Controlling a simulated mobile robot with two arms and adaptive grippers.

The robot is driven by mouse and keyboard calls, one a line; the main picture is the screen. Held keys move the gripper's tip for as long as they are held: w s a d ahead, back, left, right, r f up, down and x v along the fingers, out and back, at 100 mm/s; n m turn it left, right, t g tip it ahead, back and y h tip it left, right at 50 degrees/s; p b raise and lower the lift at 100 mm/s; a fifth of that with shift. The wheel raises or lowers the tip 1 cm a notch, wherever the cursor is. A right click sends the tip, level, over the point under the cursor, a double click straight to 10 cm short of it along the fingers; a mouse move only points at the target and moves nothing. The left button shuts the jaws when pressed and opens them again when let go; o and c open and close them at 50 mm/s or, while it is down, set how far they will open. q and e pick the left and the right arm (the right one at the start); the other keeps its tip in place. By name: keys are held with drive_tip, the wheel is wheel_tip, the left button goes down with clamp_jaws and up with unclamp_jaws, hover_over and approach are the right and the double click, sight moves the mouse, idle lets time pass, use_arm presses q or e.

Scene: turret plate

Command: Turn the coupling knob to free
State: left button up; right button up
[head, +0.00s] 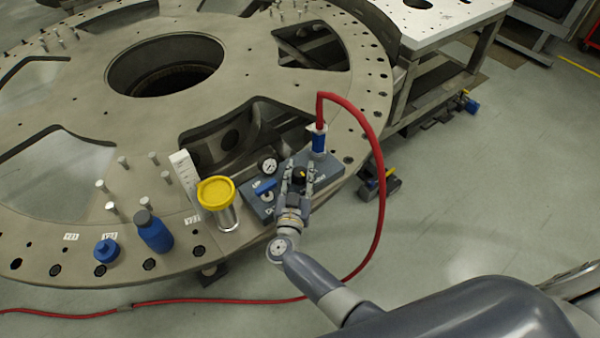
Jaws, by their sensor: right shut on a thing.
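The coupling knob (299,177) is a small dark knob with a yellow mark, on top of a grey-blue box (334,166) that sits on the turret plate (75,85). My right gripper (300,179) comes in from the lower right and is shut on the knob, its fingers on either side. Lettering on the box is partly hidden by the gripper and too small to read fully. A blue coupling (318,140) with a red hose (378,160) stands upright at the box's right end. My left gripper is not in view.
A blue lever (264,186) and a round gauge (268,165) are left of the knob. Several pegs and openings break up the plate.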

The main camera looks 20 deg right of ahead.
drive_tip(key=o, duration=1.1)
